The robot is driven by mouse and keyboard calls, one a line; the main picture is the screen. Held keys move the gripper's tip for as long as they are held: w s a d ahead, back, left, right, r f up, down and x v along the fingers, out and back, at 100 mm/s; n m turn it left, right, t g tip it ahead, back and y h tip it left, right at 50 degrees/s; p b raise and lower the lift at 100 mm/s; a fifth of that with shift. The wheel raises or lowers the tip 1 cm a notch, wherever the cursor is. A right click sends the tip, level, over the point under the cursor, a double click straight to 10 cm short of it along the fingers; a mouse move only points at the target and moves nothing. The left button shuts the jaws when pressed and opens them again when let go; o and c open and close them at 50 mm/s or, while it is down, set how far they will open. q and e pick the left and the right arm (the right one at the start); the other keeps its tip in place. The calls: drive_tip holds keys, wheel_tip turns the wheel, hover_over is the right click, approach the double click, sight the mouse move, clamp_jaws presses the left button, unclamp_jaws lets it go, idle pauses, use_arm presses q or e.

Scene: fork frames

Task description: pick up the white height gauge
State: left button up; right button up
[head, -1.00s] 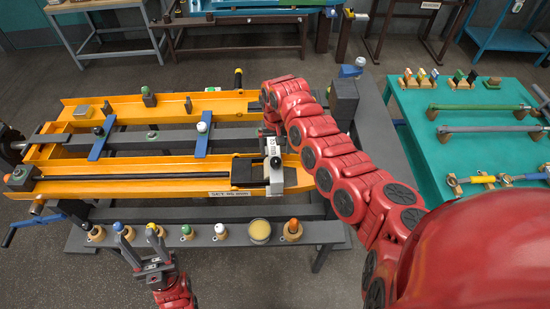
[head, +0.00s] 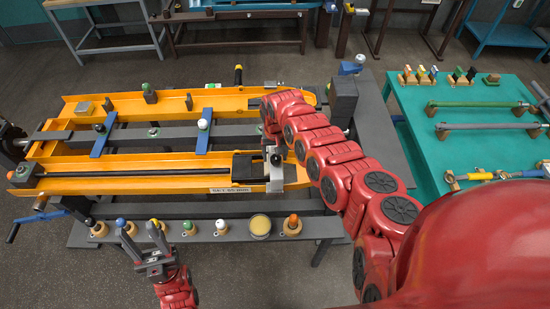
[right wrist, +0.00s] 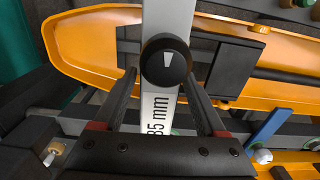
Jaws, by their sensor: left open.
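A white bar with a black round knob, which looks like the white height gauge (head: 277,178), stands at the right end of the near orange fork. It also shows in the right wrist view (right wrist: 160,112), marked "85 mm". My right gripper (right wrist: 163,80) has one finger on each side of it; whether they press on it I cannot tell. In the head view my red arm mostly hides that gripper. My left gripper (head: 150,250) is open and empty at the bench's near edge, by the yellow-topped peg (head: 157,225).
Several colour-topped pegs, one white-topped (head: 220,228), line the near edge of the bench. Blue bars (head: 202,138) cross the fork frame, and a black block (head: 243,170) sits beside the gauge. A teal table (head: 470,155) stands at the right.

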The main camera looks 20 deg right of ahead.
clamp_jaws()
drive_tip(key=shift+r, duration=0.1)
idle(0.4)
drive_tip(key=shift+r, duration=0.45)
drive_tip(key=shift+d+r+b, duration=0.2)
drive_tip(key=shift+r+b, duration=0.3)
drive_tip(key=shift+r, duration=0.65)
drive_tip(key=s+d+r, duration=0.1)
drive_tip(key=s+d, duration=0.2)
drive_tip(key=s, duration=0.4)
drive_tip(key=s+d, duration=0.3)
drive_tip(key=s, duration=0.4)
drive_tip(key=shift+s+d+r+p, duration=0.15)
drive_tip(key=shift+d+r+p, duration=0.2)
drive_tip(key=shift+p, duration=0.05)
